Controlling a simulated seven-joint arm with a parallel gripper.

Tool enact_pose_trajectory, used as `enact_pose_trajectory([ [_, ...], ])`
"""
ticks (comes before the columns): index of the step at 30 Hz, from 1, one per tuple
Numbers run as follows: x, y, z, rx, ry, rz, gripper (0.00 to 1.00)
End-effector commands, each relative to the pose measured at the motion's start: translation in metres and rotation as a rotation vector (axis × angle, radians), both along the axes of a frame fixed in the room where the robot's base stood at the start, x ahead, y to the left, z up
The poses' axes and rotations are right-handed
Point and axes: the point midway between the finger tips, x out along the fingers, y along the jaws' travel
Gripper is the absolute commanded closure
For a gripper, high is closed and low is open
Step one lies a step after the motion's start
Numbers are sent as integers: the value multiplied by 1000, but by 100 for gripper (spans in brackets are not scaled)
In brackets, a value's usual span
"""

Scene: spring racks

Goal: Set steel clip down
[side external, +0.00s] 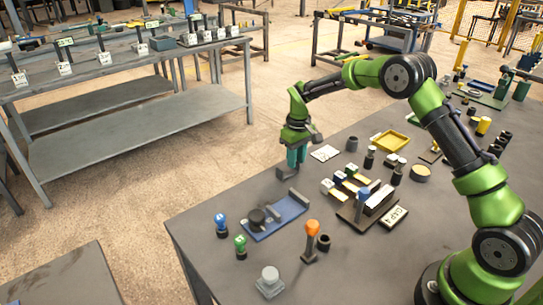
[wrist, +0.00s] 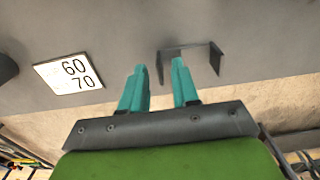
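The steel clip (wrist: 200,47) is a dark grey U-shaped bracket on the grey table near its edge, in the wrist view. In the side view the clip (side external: 287,172) is a small grey shape low beside my fingertips. My gripper (wrist: 158,68) has two teal fingers with a clear gap between them. The clip's left flange shows between the fingertips, and the right fingertip overlaps the inside of the U. I see no finger pressed on it, but contact is hard to judge. In the side view my gripper (side external: 297,164) points down at the table's far edge.
A white card marked 60 and 70 (wrist: 72,74) lies left of the fingers; the card (side external: 325,153) also shows in the side view. A blue fixture (side external: 283,219), small colored blocks (side external: 350,187) and a yellow tray (side external: 391,140) stand nearby. The table edge is close.

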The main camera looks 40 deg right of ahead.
Motion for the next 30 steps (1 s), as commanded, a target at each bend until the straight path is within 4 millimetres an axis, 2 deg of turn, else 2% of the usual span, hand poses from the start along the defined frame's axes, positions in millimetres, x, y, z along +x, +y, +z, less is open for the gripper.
enact_pose_trajectory([
  [6,0,0,2,0,-1,0,70],
  [10,1,0,14,-1,-3,1,70],
  [21,1,0,90,0,-4,0,70],
  [25,1,0,110,-1,-4,1,70],
  [30,-2,1,125,0,-5,-1,70],
])
